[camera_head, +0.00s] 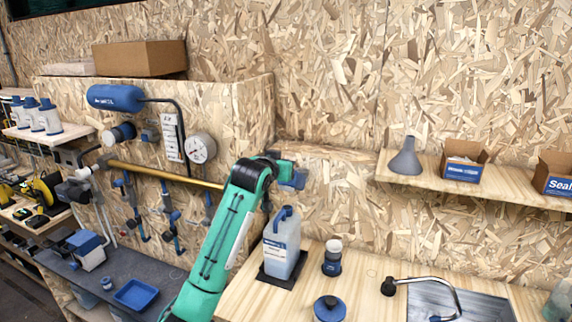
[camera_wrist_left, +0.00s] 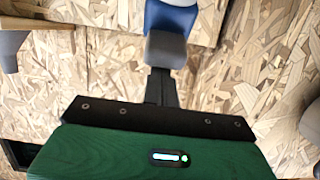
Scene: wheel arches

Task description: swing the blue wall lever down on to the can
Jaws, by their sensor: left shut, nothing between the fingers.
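A blue part that looks like the wall lever (camera_head: 298,179) shows at the wall by my gripper's tip, above the can. It also shows at the top of the left wrist view (camera_wrist_left: 171,17). The can (camera_head: 282,250) is a pale jug with a blue handle and cap, upright on a black pad. My left gripper (camera_head: 284,172) is shut and empty, its grey fingertips (camera_wrist_left: 166,48) at or just in front of the blue part. I cannot tell whether they touch it. The lever's pivot is hidden. My right gripper is not in view.
A white bottle with a dark blue base (camera_head: 332,258) stands right of the can. A blue-lidded jar (camera_head: 329,308) and a tap (camera_head: 425,287) are nearer and right. A shelf (camera_head: 430,174) holds a grey funnel (camera_head: 406,158). A brass pipe (camera_head: 160,173) runs left of my arm.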

